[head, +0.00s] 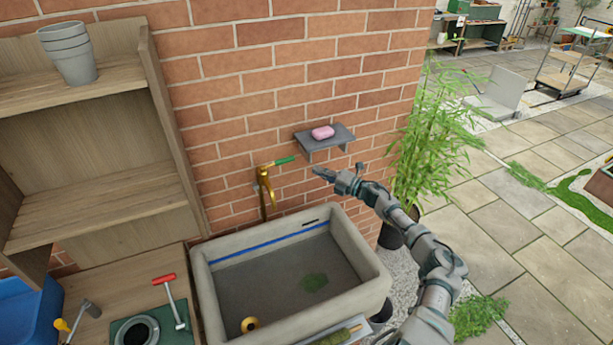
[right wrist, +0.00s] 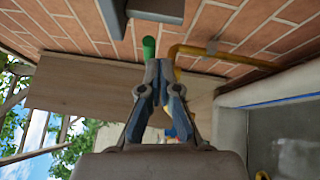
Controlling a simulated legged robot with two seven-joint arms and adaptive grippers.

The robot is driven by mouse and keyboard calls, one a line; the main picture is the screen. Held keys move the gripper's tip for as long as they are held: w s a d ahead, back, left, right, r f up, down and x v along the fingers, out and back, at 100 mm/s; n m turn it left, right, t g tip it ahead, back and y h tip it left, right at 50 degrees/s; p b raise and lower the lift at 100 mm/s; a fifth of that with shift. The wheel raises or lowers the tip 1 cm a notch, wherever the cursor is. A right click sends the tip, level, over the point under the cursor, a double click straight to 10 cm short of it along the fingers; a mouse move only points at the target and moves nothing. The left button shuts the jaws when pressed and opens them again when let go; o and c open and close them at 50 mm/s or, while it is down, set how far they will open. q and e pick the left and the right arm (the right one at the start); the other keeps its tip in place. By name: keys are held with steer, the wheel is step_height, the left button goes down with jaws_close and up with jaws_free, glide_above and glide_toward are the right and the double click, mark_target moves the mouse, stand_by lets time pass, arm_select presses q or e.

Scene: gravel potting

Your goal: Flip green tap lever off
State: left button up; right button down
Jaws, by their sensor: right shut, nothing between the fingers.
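The brass tap (head: 264,180) is mounted on the brick wall above the sink. Its green lever (head: 284,161) points to the right, sticking out sideways from the tap. My right gripper (head: 318,173) is shut and empty, a short way right of the lever's end and below the soap shelf. In the right wrist view the closed fingertips (right wrist: 159,64) appear just below the green lever (right wrist: 149,46), with the yellow tap pipe (right wrist: 200,50) to the right. I cannot tell whether the fingers touch the lever. My left gripper is not in view.
A grey shelf (head: 343,136) with pink soap (head: 322,132) juts from the wall just above my right gripper. The stone sink (head: 357,253) lies below. A wooden shelf unit (head: 164,110) stands left, and a leafy plant (head: 428,130) stands right.

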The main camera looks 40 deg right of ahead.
steer(key=shift+s+d, duration=0.85)
steer(key=shift+d, duration=0.1)
steer(key=shift+d, duration=0.15)
